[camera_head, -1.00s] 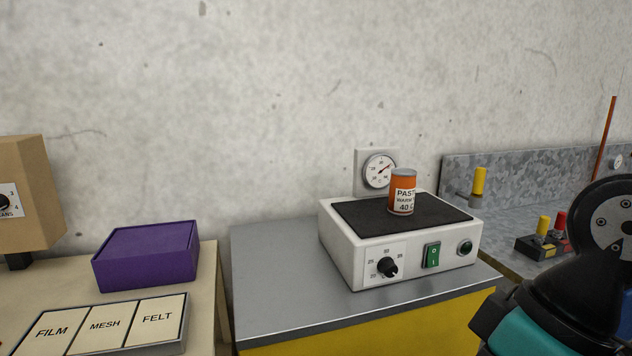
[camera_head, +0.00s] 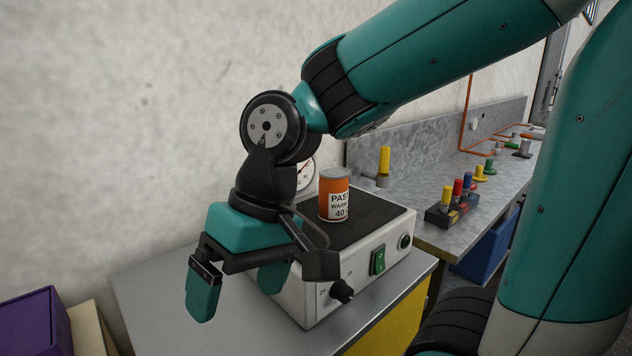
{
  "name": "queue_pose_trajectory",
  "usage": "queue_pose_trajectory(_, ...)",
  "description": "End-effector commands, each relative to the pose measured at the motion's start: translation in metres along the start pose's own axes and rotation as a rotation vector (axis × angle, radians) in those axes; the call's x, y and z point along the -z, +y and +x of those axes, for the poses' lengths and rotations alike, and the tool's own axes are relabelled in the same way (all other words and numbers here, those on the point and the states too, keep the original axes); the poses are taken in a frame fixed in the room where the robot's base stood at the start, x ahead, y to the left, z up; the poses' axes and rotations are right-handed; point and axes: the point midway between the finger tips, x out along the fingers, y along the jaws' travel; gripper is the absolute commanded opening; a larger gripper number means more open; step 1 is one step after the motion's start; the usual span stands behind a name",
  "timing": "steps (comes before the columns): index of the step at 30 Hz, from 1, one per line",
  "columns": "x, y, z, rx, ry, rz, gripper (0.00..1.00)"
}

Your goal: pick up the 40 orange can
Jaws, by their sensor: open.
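The orange can (camera_head: 334,188) has a grey lid and a white label reading "PAST", "WARM" and "40". It stands upright on the black top (camera_head: 367,217) of a white warmer box (camera_head: 327,296). My gripper (camera_head: 238,290) is open and empty, pointing down, to the left of the can and nearer the camera. One finger is over the grey bench and the other is in front of the box's left part. My gripper hides the left part of the box. The can is clear of my gripper in the picture.
The warmer has a black knob (camera_head: 342,291) and a green switch (camera_head: 378,262) on its front. A gauge (camera_head: 306,173) on the wall behind is partly hidden. A bench with valves (camera_head: 457,205) lies to the right. A purple box (camera_head: 31,325) is at the lower left.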

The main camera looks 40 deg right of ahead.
Motion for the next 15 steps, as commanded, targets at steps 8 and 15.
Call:
queue_pose_trajectory(8,0.085,0.121,-0.158,0.053,0.144,1.35,0.93)
queue_pose_trajectory(15,0.069,0.225,-0.247,0.173,0.228,2.196,0.93)
